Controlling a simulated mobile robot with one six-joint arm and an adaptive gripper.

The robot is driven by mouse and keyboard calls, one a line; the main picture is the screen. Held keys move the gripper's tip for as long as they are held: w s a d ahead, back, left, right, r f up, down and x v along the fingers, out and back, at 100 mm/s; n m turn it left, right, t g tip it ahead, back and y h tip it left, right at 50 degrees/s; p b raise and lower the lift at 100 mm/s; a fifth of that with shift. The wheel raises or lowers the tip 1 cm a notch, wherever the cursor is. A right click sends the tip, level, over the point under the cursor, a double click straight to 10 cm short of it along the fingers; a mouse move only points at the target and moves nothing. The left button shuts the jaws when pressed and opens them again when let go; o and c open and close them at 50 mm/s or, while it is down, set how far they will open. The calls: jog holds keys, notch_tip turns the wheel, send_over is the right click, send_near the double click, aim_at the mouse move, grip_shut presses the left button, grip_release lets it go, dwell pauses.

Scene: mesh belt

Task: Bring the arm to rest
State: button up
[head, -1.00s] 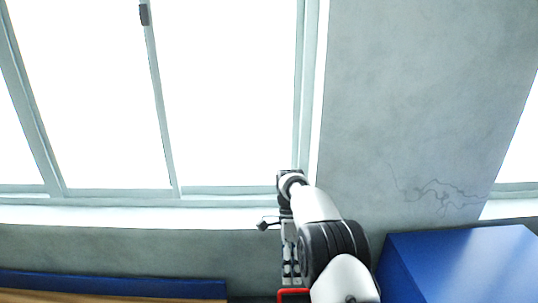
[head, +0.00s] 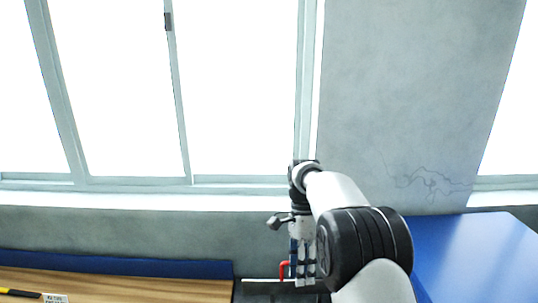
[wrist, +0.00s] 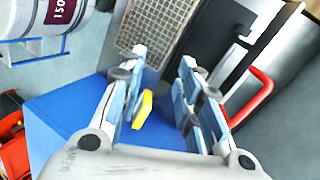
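My arm reaches forward in the head view, and my gripper (head: 303,280) hangs down at its end. In the wrist view my gripper (wrist: 163,57) is open, with a wide gap between its two blue-and-grey fingers. Nothing is visibly clamped between the fingertips. A small yellow piece (wrist: 143,110) shows between the fingers, close to the left one; I cannot tell whether it touches that finger. A beige mesh belt (wrist: 157,25) in a grey frame lies beyond the fingertips.
A red bent handle (wrist: 252,98) is right of the fingers; it also shows in the head view (head: 284,268). A blue block (head: 470,250) stands at right. A wooden bench top (head: 150,285) is at lower left. A white cylinder (wrist: 45,18) and red object (wrist: 12,145) are left in the wrist view.

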jog(key=s+d+r+n+t+b, duration=0.25)
jog(key=s+n+b, duration=0.2)
jog(key=s, duration=0.35)
jog(key=s+d+r+n+t+b, duration=0.1)
jog(key=s+r+n+t+b, duration=0.15)
jog(key=s+n+b, duration=0.4)
jog(key=s+d+f+n+t+b, duration=0.1)
jog(key=s+f+n+t+b, duration=0.1)
jog(key=s+f, duration=0.4)
jog(key=s+d+f+n+t+b, duration=0.1)
jog(key=s+f, duration=0.4)
jog(key=s, duration=0.6)
jog(key=n+t+b, duration=0.1)
jog(key=b, duration=0.1)
jog(key=shift+f+b, duration=0.3)
jog(key=shift+f, duration=0.1)
jog(key=shift+s+d, duration=0.1)
jog(key=shift+d, duration=0.05)
